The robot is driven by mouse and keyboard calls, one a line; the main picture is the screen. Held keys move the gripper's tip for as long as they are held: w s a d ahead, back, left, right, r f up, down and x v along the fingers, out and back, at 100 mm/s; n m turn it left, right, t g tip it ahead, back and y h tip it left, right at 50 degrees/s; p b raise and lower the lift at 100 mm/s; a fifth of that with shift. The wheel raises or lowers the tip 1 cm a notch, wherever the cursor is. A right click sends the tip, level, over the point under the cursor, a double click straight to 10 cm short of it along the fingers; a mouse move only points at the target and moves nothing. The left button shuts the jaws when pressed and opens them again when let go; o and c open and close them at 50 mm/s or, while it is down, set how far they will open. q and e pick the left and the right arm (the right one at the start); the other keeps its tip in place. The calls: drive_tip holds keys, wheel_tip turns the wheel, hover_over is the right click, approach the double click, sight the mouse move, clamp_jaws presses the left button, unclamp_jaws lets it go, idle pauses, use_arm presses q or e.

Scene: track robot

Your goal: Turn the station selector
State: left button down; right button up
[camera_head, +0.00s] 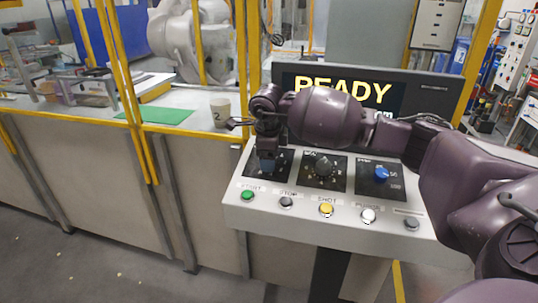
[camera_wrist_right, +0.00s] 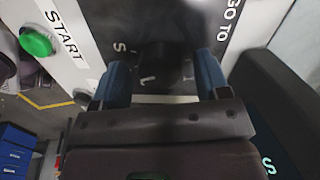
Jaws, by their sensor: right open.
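The control console (camera_head: 232,207) has three dark dial panels. The station selector appears to be the dark knob (camera_wrist_right: 165,68) on the left panel, labelled "GO TO", which shows dimly in the right wrist view. In the head view my right gripper (camera_head: 267,163) covers most of that panel and hides the knob. In the wrist view the two blue fingers of the right gripper (camera_wrist_right: 162,80) are apart, one on each side of the dark knob. I cannot tell whether they touch it. My left gripper is in neither view.
A black knob (camera_head: 323,166) and a blue knob (camera_head: 381,173) are right of my gripper. Several buttons line the front, including green START (camera_head: 247,195) and yellow SHOT (camera_head: 326,209). A READY screen (camera_head: 420,95) stands behind.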

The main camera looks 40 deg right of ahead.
drive_tip(key=c, duration=0.9)
